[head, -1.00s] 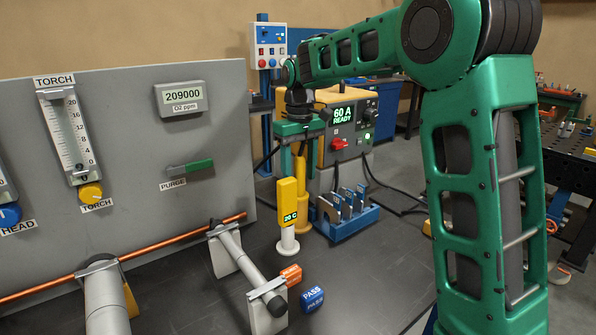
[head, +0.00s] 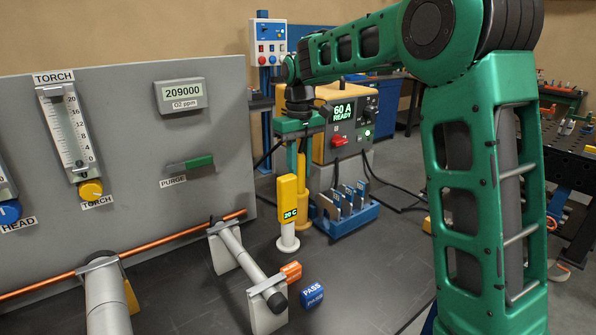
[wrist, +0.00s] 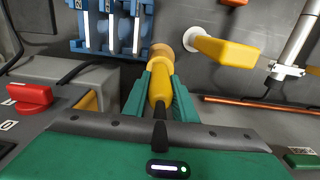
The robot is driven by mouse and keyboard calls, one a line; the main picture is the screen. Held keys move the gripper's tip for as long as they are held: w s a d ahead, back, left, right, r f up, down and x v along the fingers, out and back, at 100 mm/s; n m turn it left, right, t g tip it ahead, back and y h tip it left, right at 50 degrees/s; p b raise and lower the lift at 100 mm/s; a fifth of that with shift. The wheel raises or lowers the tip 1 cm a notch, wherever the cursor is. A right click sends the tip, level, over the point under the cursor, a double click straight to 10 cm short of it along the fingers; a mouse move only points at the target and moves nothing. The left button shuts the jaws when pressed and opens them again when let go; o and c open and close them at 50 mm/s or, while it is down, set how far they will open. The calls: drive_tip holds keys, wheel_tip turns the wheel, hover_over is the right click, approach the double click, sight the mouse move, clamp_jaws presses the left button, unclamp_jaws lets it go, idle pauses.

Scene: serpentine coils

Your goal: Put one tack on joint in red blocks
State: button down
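My gripper (wrist: 160,91) has its two green fingers close against both sides of a yellow torch-like handle (wrist: 160,82). In the head view my gripper (head: 300,133) is at the top of a yellow upright (head: 303,212) in front of the welding machine. A grey tube (head: 240,255) lies across two pale blocks nearer the robot. A small orange-red block (head: 291,271) and a blue PASS block (head: 312,294) are beside it. I cannot make out a joint.
A yellow gauge (head: 287,202) on a white foot stands left of the yellow upright. A blue rack (head: 346,221) is to its right. The welding machine (head: 352,125) reads 60 A READY. The grey panel (head: 130,120) has a torch flowmeter and a 209000 ppm display. The dark tabletop's front is clear.

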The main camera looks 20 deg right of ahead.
drive_tip(key=shift+r, duration=5.8)
